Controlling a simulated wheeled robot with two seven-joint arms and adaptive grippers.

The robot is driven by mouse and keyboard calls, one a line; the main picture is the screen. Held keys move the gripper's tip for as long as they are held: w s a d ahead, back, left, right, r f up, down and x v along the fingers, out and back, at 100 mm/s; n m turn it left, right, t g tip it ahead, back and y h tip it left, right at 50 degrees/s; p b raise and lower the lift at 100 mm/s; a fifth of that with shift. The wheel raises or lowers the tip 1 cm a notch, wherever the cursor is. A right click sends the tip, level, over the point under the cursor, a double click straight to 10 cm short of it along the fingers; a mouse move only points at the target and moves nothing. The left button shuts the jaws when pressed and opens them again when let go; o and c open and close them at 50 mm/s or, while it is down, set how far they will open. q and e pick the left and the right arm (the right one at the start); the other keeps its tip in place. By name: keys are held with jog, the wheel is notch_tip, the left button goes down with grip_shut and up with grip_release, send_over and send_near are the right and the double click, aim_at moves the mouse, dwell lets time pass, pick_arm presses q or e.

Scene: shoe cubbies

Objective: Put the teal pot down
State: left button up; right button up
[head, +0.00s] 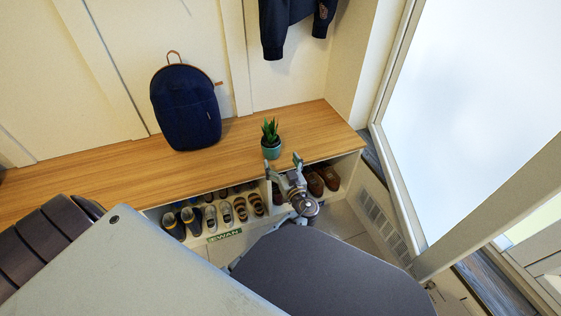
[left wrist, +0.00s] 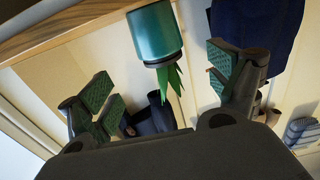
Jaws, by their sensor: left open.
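The teal pot (head: 271,149), holding a spiky green plant (head: 270,130), stands upright on the wooden bench top near its front edge. My left gripper (head: 284,166) is just in front of the pot, toward the bench edge, with its fingers spread. In the left wrist view, which is turned nearly upside down, the pot (left wrist: 156,36) shows beyond the gap between the green-padded fingers of the left gripper (left wrist: 162,84). The fingers look clear of the pot, and nothing is between them. My right gripper is not in view.
The wooden bench top (head: 100,178) is clear to the left of the pot up to a navy backpack (head: 186,108). Shoes (head: 225,212) fill the cubbies below. A dark jacket (head: 290,25) hangs behind. A wall and window frame stand to the right.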

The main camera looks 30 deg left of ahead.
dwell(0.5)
pick_arm(q)
jog(key=s+d+f+m+g+h, duration=0.2)
jog(key=s+d+f+m+h, duration=0.1)
jog(key=s+f+h, duration=0.4)
jog(key=s+d+f+m+g+h, duration=0.25)
jog(key=s+f, duration=0.25)
jog(key=f, duration=0.4)
jog(key=s+d+r+m+h, duration=0.2)
jog(key=s+d+m+h, duration=0.4)
jog(key=s+d+h, duration=0.3)
jog(key=s+d, duration=0.3)
jog(key=d, duration=0.1)
jog(key=shift+s+r, duration=0.2)
jog(key=shift+s, duration=0.1)
jog(key=shift+d+g, duration=0.2)
jog(key=shift+g, duration=0.05)
